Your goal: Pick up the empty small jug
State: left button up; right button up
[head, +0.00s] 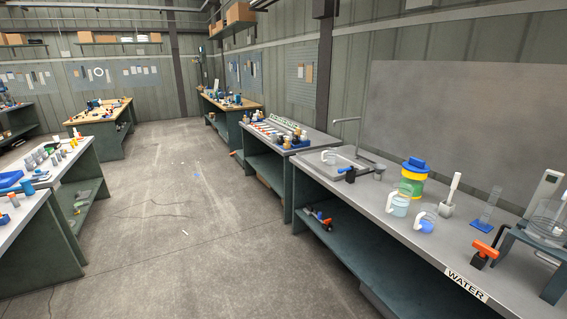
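Several small jugs stand on the grey bench labelled WATER at the right. A pale jug with a white handle (399,205) stands near the front edge. A smaller clear jug (427,222) in front of it has a white handle and blue in its lower part. A small whitish jug (329,157) is at the sink at the bench's far end; I cannot tell whether it is empty. The pale jug's contents are also unclear at this distance. Neither of my grippers is in view.
Near the jugs are a yellow-green container with a blue lid (413,177), a grey pot with a white handle (449,199), a clear cylinder (488,208) and an orange-handled valve (485,253). A tap (346,128) rises behind the sink. The concrete floor (190,225) left of this bench is clear.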

aim_at(331, 152)
jog(key=i, duration=1.7)
jog(key=i+j+z, duration=0.15)
jog(key=i+z, duration=0.15)
jog(key=i, duration=0.25)
jog(key=i+j+z, duration=0.35)
jog(key=i, duration=0.2)
jog(key=i+j+z, duration=0.3)
jog(key=i, duration=0.25)
jog(key=j, duration=0.1)
